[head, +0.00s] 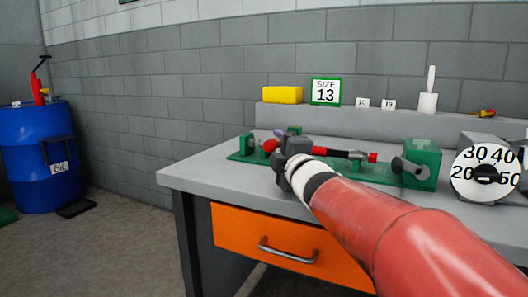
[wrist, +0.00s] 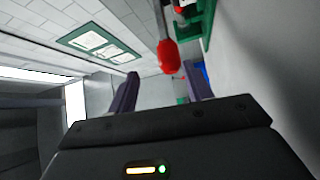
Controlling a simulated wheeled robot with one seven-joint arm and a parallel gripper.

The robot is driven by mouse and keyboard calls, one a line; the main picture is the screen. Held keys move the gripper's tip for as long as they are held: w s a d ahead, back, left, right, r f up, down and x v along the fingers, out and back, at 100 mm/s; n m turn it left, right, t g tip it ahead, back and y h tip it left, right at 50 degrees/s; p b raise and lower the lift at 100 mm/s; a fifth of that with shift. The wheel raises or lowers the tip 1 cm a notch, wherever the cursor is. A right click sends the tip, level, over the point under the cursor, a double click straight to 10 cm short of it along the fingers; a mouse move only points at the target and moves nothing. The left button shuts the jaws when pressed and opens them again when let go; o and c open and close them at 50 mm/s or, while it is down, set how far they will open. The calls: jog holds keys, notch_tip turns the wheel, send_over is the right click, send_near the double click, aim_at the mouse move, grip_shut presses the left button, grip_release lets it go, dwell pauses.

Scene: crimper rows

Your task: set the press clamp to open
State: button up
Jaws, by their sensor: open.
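A long green fixture (head: 247,158) lies on the grey bench, with red and black parts along it. It seems to carry the press clamp, but I cannot tell the clamp's setting. A red knob (head: 270,146) shows at its left part; a red knob on a thin lever (wrist: 167,55) also shows in the wrist view. My gripper (head: 286,132) is over the left part of the fixture, and my wrist hides its middle. In the wrist view my gripper (wrist: 163,82) is open, its dark fingers apart, with the knob appearing between and beyond them. I see no contact.
The bench (head: 185,173) has an orange drawer (head: 290,248). At right are a green block (head: 425,158) with a black knob and a white dial (head: 468,188). A back ledge holds a yellow box (head: 283,95) and a "SIZE 13" sign (head: 325,92). A blue drum (head: 35,170) stands left.

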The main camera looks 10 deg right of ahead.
aim_at(268, 143)
jog(key=w, duration=0.5)
jog(key=w+a, duration=0.1)
jog(key=w, duration=0.1)
jog(key=shift+w+f+p, duration=0.15)
jog(key=shift+f+p, duration=0.15)
jog(key=shift+p, duration=0.05)
grip_shut()
